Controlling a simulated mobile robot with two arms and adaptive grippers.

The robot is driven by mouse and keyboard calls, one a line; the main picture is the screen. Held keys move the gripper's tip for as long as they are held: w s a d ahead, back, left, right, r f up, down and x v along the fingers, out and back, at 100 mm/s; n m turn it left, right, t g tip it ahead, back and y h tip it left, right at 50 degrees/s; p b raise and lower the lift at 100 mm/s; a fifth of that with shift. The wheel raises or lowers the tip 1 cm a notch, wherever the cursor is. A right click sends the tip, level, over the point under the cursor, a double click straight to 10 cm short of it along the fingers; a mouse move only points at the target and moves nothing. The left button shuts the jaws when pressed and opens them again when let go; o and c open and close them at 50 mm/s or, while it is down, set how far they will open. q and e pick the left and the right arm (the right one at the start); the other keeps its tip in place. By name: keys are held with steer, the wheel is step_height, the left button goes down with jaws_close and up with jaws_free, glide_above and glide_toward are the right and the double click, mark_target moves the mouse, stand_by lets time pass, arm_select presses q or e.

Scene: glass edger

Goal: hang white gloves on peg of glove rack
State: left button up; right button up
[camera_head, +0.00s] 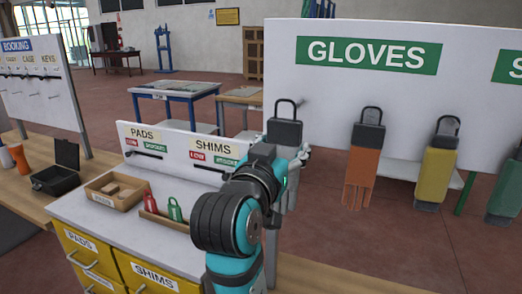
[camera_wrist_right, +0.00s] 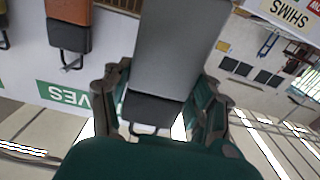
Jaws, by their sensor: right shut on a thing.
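The white gloves, pale grey here with a dark cuff and wire loop (camera_head: 285,131), are upright in my right gripper (camera_head: 291,163) at the left end of the glove rack (camera_head: 400,90). In the right wrist view the gloves (camera_wrist_right: 178,50) lie between the two fingers of the right gripper (camera_wrist_right: 158,103). A short peg (camera_head: 304,102) sticks out of the board just right of the loop. The loop looks apart from the peg, but I cannot tell the depth between them. My arm hides part of the gloves. My left gripper is not in view.
Orange gloves (camera_head: 362,165), yellow gloves (camera_head: 437,165) and green gloves (camera_head: 507,185) hang along the rack to the right. A counter with a pads tray (camera_head: 105,199) and a PADS and SHIMS board (camera_head: 185,150) stands left of my arm. A blue-framed table (camera_head: 188,92) is behind.

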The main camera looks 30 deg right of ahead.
steer(key=shift+w, duration=0.1)
steer(key=shift+w+d, duration=0.2)
steer(key=shift+d, duration=0.5)
steer(key=shift+w+d+f, duration=0.1)
steer(key=shift+w+d, duration=0.05)
steer(key=shift+d, duration=0.05)
steer(key=shift+x, duration=1)
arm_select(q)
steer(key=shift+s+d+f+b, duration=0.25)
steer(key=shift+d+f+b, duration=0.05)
arm_select(e)
steer(key=shift+w+d+f, duration=0.25)
steer(key=shift+w+d, duration=0.35)
steer(key=shift+d, duration=0.05)
steer(key=shift+w+d+f, duration=0.25)
steer(key=shift+w+d, duration=0.4)
steer(key=shift+d, duration=0.05)
steer(key=shift+w+d+f, duration=0.25)
steer(key=shift+w+d, duration=0.35)
steer(key=shift+d, duration=0.05)
steer(key=o, duration=1.2)
